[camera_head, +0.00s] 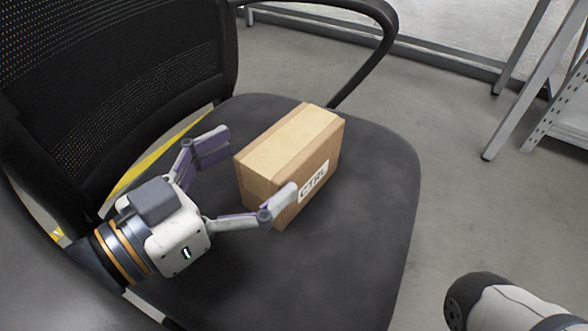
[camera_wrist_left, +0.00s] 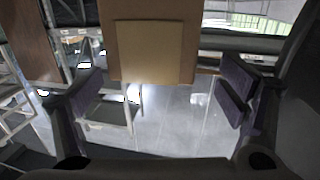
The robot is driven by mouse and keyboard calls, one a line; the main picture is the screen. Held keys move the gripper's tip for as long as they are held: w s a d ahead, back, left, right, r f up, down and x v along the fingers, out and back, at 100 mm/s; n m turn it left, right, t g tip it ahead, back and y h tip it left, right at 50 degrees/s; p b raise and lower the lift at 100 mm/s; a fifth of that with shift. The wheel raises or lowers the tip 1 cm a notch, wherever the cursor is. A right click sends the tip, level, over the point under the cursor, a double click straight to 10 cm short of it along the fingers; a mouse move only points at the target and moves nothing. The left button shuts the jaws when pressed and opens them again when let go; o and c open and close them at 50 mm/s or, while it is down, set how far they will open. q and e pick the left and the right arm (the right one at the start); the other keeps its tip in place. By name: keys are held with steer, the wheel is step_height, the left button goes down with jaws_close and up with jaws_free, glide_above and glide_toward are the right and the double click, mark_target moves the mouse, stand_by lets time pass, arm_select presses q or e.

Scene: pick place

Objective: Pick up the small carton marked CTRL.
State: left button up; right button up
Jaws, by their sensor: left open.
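The small carton marked CTRL (camera_head: 290,158) is a brown cardboard box standing on the seat of a dark office chair. Its white CTRL label faces the lower right in the head view. My left gripper (camera_head: 248,178) is open, with its fingers pointing at the carton's near left end. One finger is by the left side and the other overlaps the labelled side's near edge in the picture; I cannot tell whether either touches. In the left wrist view the carton (camera_wrist_left: 154,52) shows ahead, between the open fingers toward the top. My right gripper is not in view.
The chair seat (camera_head: 365,240) has free room to the right of and in front of the carton. The mesh backrest (camera_head: 120,70) rises at the left, and an armrest (camera_head: 375,50) curves behind the carton. A metal rack (camera_head: 560,105) stands at the right.

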mark_target(281, 146)
arm_select(q)
steer(key=b+x, duration=0.1)
steer(key=x, duration=0.4)
steer(key=shift+w+d+b, duration=0.1)
steer(key=shift+d+b, duration=0.15)
steer(key=shift+b, duration=0.05)
jaws_close()
